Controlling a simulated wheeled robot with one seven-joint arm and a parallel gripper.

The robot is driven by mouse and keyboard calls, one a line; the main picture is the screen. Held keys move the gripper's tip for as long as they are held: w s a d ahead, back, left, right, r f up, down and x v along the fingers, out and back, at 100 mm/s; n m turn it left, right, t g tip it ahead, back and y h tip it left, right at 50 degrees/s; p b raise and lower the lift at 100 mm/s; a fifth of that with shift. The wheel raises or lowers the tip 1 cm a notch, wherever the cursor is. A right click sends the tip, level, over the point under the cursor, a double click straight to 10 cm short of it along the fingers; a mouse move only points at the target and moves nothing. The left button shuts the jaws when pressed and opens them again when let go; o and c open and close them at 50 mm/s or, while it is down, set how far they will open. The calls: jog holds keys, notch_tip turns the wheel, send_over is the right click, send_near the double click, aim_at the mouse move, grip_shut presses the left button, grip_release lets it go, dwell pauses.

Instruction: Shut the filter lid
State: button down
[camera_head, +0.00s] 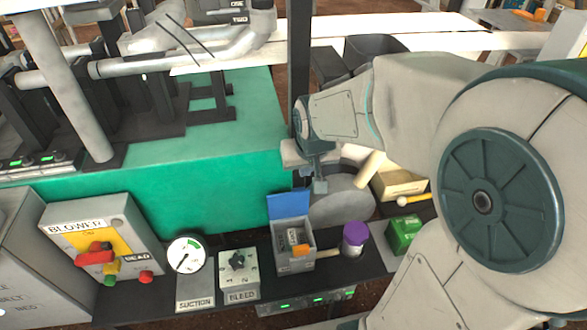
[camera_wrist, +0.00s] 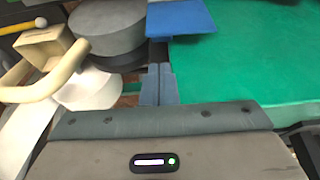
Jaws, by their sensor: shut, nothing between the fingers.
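The filter box (camera_head: 279,257) is a small grey box on the dark shelf. Its blue lid (camera_head: 288,204) stands raised at the back edge, so the box is open. Inside it a grey-and-dark piece (camera_head: 294,238) and an orange piece (camera_head: 300,251) show. My gripper (camera_head: 320,186) is shut and empty, above and behind the box, just right of the lid and in front of the green housing. In the wrist view the shut fingertips (camera_wrist: 158,70) point towards the blue lid (camera_wrist: 181,17), with a visible gap in the picture. The box interior is not clear there.
A grey drum (camera_head: 342,208) lies close behind my gripper, also in the wrist view (camera_wrist: 106,25). A purple-capped jar (camera_head: 355,237) and green box (camera_head: 403,234) stand right of the filter box. The bleed knob box (camera_head: 239,272) and suction gauge (camera_head: 187,255) stand left.

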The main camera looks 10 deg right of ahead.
aim_at(299, 189)
jog(key=b+x, duration=0.3)
jog(key=x, duration=0.7)
jog(key=shift+w+f, duration=0.1)
jog(key=shift+w, duration=0.05)
jog(key=shift+f+b, duration=0.1)
jog(key=shift+b, duration=0.25)
